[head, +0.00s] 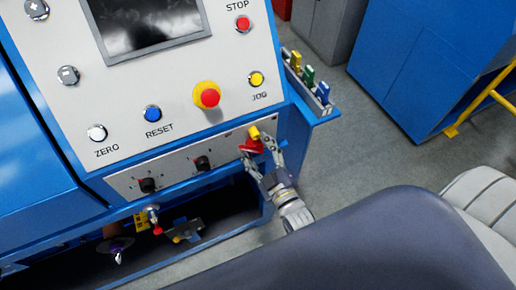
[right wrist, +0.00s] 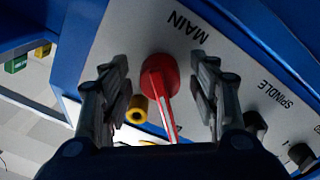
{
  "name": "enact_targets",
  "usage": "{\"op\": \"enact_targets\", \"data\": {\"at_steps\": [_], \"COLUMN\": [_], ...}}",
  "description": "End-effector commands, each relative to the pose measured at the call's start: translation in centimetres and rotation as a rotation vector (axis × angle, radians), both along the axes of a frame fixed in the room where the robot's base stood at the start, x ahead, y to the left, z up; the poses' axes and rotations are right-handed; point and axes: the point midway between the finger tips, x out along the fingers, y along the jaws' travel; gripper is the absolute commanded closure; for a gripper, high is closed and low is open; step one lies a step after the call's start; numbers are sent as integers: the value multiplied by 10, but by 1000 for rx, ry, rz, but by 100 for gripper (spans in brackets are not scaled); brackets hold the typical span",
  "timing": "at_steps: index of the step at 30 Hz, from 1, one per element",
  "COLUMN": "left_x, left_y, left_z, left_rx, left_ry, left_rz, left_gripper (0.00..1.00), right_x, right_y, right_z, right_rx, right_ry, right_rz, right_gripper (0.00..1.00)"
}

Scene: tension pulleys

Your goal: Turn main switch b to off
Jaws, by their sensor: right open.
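The main switch is a red rotary handle (head: 251,147) on the lower control strip of the blue machine, at its right end. In the right wrist view the red switch (right wrist: 159,78) sits under the label MAIN (right wrist: 188,27), with its grip bar pointing down the picture. My right gripper (head: 261,151) is open, its two fingers on either side of the switch. In the wrist view my right gripper (right wrist: 161,72) shows a gap on both sides of the red handle. The switch's position marks are mostly hidden. My left gripper is not in view.
A yellow hollow cylinder (right wrist: 137,109) is close beside the switch. Black knobs (head: 202,163) sit left along the strip. Above are a red emergency button (head: 207,96) and several push buttons. A holder with coloured tags (head: 308,80) juts out at the right.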

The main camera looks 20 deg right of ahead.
Motion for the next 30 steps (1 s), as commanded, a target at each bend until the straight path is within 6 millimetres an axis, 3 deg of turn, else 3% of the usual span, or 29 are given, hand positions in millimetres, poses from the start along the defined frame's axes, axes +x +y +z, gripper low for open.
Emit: {"op": "enact_targets", "data": {"at_steps": [5,19,24,30], "left_x": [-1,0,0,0], "left_y": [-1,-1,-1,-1], "left_z": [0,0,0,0], "left_rx": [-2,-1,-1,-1], "left_ry": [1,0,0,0], "left_rz": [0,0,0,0], "left_gripper": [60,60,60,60], "right_x": [-15,-104,-117,-119], "right_y": [-1,-3,-4,-4], "right_z": [-1,-1,0,0], "right_rx": [0,-1,-1,-1], "right_ry": [4,4,0,-1], "right_rz": [0,0,0,0], "right_gripper": [45,45,45,45]}}
